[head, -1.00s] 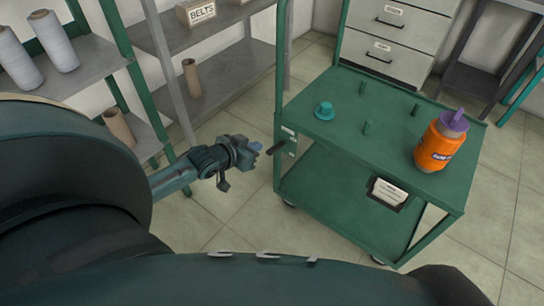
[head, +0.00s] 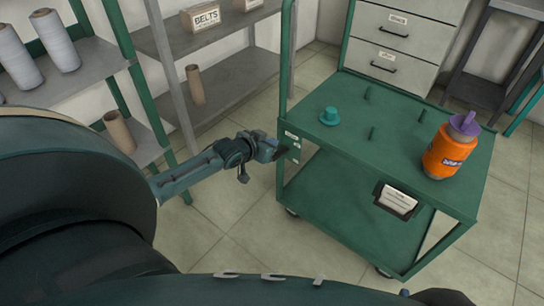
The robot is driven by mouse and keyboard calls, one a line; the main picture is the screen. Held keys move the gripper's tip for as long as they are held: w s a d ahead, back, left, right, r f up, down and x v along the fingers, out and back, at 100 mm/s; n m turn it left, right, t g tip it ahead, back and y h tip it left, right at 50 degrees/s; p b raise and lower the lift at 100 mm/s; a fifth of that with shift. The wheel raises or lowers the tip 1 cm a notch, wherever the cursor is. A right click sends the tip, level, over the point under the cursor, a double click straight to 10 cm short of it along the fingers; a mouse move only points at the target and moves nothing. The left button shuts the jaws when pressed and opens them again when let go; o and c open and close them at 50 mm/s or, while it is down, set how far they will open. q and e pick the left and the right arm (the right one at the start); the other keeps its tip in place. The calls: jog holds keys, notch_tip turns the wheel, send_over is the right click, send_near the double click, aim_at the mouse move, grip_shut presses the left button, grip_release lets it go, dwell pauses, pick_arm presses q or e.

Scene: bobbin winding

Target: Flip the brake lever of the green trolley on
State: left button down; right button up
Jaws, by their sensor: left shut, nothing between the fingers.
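The green trolley (head: 342,198) stands right of centre, with its top shelf, lower shelf and corner posts in view. Its dark brake lever (head: 281,157) sits on the left corner post, beside small pale labels (head: 291,135). My left gripper (head: 272,149) reaches in from the left and is shut, with nothing held. Its tip is right at the lever and covers part of it. I cannot tell whether they touch, nor the lever's exact angle. My right gripper is out of view.
Grey shelves (head: 240,78) stand behind my left arm; drawers (head: 388,62) stand behind the trolley.

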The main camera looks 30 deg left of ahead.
aim_at(279, 154)
pick_arm(q)
jog(key=shift+b+x, duration=0.3)
jog(key=shift+x, duration=0.9)
jog(key=f, duration=0.2)
jog(key=shift+s+f+b, duration=0.25)
jog(key=shift+s+b, duration=0.05)
jog(key=shift+s, duration=0.1)
jog(key=shift+s+f, duration=0.25)
jog(key=shift+f, duration=0.4)
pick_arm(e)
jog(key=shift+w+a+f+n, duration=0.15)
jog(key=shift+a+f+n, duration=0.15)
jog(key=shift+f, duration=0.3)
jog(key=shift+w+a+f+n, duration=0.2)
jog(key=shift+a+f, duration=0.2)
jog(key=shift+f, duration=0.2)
pick_arm(q)
jog(key=shift+f, duration=0.1)
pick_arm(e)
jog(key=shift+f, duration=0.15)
